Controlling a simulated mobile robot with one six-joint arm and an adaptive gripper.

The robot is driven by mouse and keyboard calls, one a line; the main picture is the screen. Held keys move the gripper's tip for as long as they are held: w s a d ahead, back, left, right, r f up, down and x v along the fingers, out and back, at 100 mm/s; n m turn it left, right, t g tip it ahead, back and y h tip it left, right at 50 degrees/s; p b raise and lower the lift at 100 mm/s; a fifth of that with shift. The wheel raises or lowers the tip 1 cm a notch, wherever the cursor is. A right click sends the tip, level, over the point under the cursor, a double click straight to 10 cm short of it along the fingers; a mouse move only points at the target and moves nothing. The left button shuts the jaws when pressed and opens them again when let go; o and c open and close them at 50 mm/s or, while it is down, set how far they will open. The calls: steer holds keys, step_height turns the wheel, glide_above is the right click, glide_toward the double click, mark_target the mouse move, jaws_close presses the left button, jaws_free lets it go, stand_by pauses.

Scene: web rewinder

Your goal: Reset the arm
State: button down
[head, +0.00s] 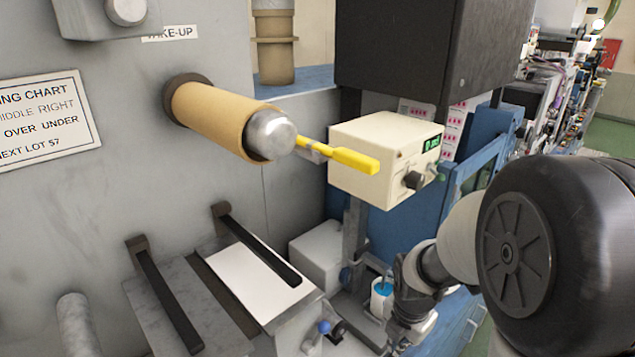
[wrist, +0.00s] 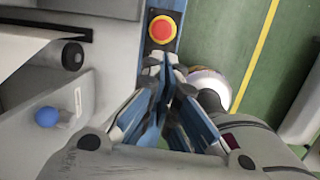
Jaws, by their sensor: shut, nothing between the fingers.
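My gripper (wrist: 165,75) shows in the wrist view with its blue-edged fingers drawn together and nothing between them. It points toward a red emergency button (wrist: 163,29) on a yellow base, set on a blue strip, and looks apart from it. In the head view my arm (head: 425,275) reaches down on the right, beside the machine's blue frame. The fingertips cannot be made out clearly there.
A tan core (head: 215,115) sits on the take-up shaft, with a yellow handle (head: 350,159) near a cream control box (head: 380,135). A blue knob (wrist: 46,117) lies left of my gripper.

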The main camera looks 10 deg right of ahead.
steer(key=s+a+r+m+t, duration=0.1)
steer(key=s+a+r+m, duration=0.2)
steer(key=s+r+m, duration=0.5)
steer(key=s+a+r+m+t, duration=0.1)
steer(key=s+a+r+m, duration=0.3)
steer(key=s+r+m, duration=0.5)
steer(key=s+m, duration=0.1)
steer(key=m, duration=0.6)
steer(key=shift+s+a+m+t+y, duration=0.2)
steer(key=shift+a+m+t+y, duration=0.1)
steer(key=shift+m+y, duration=0.1)
steer(key=shift+a, duration=0.15)
